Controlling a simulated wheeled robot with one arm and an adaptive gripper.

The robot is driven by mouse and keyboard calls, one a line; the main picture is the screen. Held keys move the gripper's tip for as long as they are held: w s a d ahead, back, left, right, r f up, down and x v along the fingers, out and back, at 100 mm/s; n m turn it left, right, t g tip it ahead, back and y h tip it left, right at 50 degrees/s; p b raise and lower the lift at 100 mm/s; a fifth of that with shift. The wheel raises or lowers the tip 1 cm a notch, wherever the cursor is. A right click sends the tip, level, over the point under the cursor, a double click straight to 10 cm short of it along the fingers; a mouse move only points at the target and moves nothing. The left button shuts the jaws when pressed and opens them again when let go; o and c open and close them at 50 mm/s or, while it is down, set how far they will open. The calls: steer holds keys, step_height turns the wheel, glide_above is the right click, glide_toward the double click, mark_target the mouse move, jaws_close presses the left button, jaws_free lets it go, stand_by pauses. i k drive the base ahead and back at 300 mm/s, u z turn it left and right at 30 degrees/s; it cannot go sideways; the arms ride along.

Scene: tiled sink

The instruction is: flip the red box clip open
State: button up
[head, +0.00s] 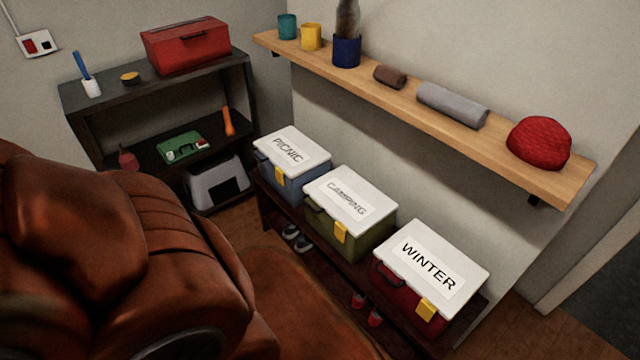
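The red box (397,289) stands at the right end of a low dark bench. Its white lid (399,250) is on and bears a label reading WINTER. Its yellow clip (426,309) sits at the front lid edge and lies down against the box front, looking closed like the clips on the neighbouring boxes. A dark handle shows on the box's left side. My gripper is not in view, and nothing is seen touching the box or the clip.
Blue PICNIC box (303,188) and green CAMPING box (327,231) stand left of it. Wall shelf (560,183) overhangs behind, carrying a red knitted hat (539,142). Shoes sit under the bench. A brown leather-like bulk, unclear what, hides the lower left. Red toolbox (186,45) stands far left.

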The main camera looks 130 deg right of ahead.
mark_target(427, 310)
steer(key=z, duration=4.75)
steer(key=i, duration=1)
steer(key=z, duration=0.25)
